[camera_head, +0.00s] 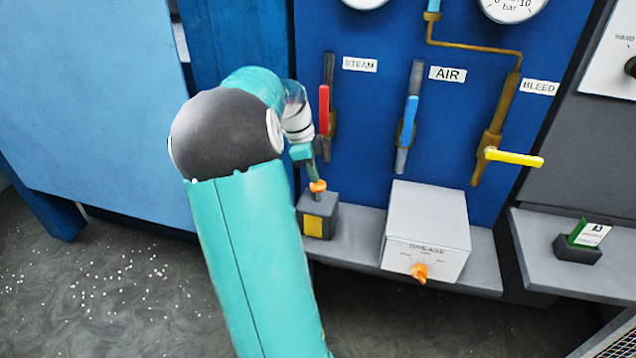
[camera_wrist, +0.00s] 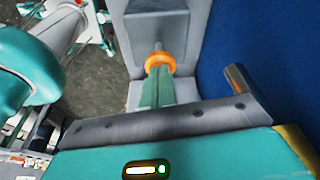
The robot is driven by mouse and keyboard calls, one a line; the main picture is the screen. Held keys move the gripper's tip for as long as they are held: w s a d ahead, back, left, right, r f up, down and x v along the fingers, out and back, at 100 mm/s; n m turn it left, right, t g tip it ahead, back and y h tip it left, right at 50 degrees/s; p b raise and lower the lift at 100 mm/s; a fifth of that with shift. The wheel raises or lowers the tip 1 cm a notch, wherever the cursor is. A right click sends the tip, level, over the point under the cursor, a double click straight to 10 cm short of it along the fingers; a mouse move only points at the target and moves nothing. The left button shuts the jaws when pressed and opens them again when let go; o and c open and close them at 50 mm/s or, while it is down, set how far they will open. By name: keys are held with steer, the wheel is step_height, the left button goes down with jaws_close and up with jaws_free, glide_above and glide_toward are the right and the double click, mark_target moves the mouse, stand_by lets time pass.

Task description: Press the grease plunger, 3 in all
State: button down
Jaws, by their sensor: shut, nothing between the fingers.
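The grease plunger is an orange knob (camera_head: 318,186) on top of a small dark grey box (camera_head: 327,212) with a yellow front label, standing on the grey ledge. My gripper (camera_head: 315,178) points down right over the knob with its fingers shut and nothing between them. In the wrist view the green fingers (camera_wrist: 158,73) lie together, their tips overlapping the orange knob (camera_wrist: 160,58) and hiding part of it. A thin stem shows beyond the knob. I cannot tell for sure whether the tips touch the knob.
A red-handled steam valve (camera_head: 324,110) stands close behind my gripper. A blue air lever (camera_head: 408,120) and a yellow bleed lever (camera_head: 515,158) are further right. A white box (camera_head: 428,225) with an orange dial sits on the ledge to the right. White beads litter the floor.

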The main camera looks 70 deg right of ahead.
mark_target(312, 185)
steer(key=shift+w+x, duration=0.25)
steer(key=shift+x, duration=0.8)
steer(key=shift+w+x, duration=0.25)
steer(key=shift+x, duration=0.85)
steer(key=shift+a+f, duration=0.1)
steer(key=shift+a, duration=0.1)
steer(key=shift+w, duration=0.1)
steer(key=w, duration=0.1)
steer(key=w+a+r, duration=0.1)
steer(key=shift+w, duration=0.4)
steer(key=shift+s, duration=0.1)
steer(key=shift+r, duration=0.15)
steer(key=v, duration=1.3)
steer(key=shift+r, duration=0.3)
